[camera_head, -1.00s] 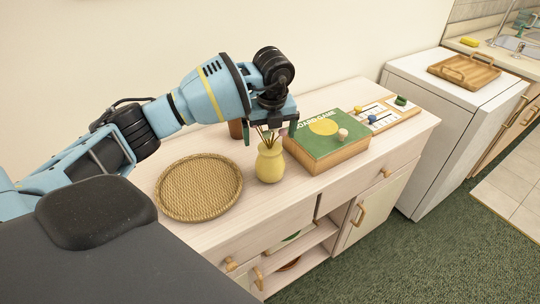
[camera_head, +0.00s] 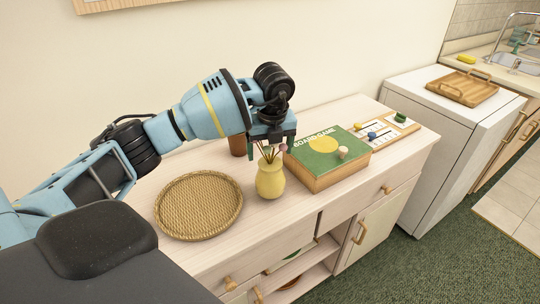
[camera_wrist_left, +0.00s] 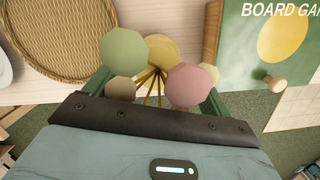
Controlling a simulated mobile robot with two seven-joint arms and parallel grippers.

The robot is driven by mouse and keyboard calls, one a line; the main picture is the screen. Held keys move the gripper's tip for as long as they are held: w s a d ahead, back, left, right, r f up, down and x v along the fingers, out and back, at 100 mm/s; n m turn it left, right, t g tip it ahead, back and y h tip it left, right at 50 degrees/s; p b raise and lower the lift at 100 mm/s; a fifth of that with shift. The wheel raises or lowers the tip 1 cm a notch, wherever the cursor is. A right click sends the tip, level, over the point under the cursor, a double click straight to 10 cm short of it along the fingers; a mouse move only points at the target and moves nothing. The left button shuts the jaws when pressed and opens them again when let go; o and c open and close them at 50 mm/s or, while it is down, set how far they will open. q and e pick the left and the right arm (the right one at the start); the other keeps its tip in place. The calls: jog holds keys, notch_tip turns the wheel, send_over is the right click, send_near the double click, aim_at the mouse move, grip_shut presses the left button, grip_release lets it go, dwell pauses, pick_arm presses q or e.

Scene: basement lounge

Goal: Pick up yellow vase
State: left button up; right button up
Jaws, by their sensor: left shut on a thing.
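The yellow vase (camera_head: 270,181) is upright at the cabinet top, right of the woven tray, with thin flower stems rising from its neck. My left gripper (camera_head: 268,153) points down from above it, with its fingers around the stems and the upper vase, shut on it. Whether the vase's base touches the wood I cannot tell. In the left wrist view, green, pink and beige flower heads hide much of the yellow vase (camera_wrist_left: 165,50) and the finger contact. My right gripper is not in view.
A round woven tray (camera_head: 199,206) lies left of the vase. A green board game box (camera_head: 325,163) stands close on the right, with another game board (camera_head: 385,132) beyond. A brown cup (camera_head: 236,146) stands behind. A white appliance (camera_head: 440,125) holds a wooden tray (camera_head: 462,88).

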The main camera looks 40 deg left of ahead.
pick_arm(q)
notch_tip(320, 180, up, 3)
jog(key=s+d, duration=0.4)
jog(key=s, duration=0.3)
jog(key=s+d+r, duration=0.1)
jog(key=s+d, duration=0.2)
jog(key=s, duration=0.4)
jog(key=shift+d, duration=0.4)
